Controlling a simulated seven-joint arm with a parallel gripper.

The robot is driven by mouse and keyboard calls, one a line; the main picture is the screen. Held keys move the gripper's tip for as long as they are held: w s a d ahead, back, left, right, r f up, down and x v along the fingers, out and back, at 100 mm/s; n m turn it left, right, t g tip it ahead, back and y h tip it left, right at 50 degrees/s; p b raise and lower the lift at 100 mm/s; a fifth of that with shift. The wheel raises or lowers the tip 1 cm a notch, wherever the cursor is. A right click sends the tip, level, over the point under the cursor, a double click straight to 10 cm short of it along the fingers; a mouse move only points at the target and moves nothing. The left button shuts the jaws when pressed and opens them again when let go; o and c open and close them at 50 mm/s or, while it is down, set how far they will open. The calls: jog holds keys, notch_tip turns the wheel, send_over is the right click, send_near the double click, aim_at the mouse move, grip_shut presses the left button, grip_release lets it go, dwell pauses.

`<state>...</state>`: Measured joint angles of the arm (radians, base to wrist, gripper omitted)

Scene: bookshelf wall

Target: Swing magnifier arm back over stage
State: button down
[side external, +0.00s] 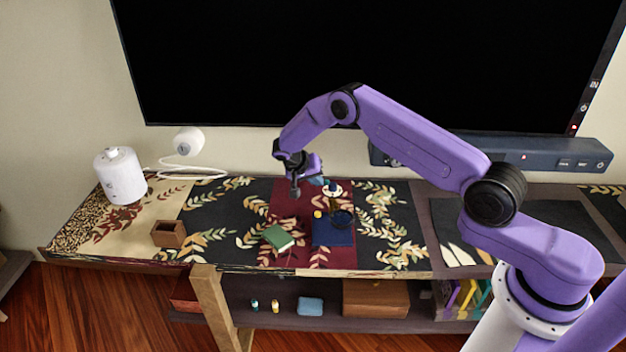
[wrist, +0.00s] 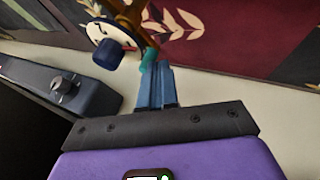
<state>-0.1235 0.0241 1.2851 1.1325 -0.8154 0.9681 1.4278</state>
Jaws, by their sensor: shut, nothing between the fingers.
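The magnifier stand has a dark blue base (side external: 333,233) on the dark red cloth. Above it are a dark round lens (side external: 343,217) and a white disc (side external: 332,191) with a dark blue knob. The wrist view shows the white disc (wrist: 127,37), the dark blue knob (wrist: 108,54), a brown arm (wrist: 131,14) and a small teal part (wrist: 150,57). My gripper (side external: 319,181) is behind and left of the stand's top. Its blue fingers (wrist: 158,67) are shut and empty, their tips close to the teal part; I cannot tell whether they touch.
A soundbar (side external: 520,153) and a large screen (side external: 350,60) are behind. A white canister (side external: 121,176) is at far left.

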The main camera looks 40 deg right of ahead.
jog(key=shift+d, duration=0.1)
jog(key=shift+w+d, duration=0.1)
jog(key=shift+d, duration=0.9)
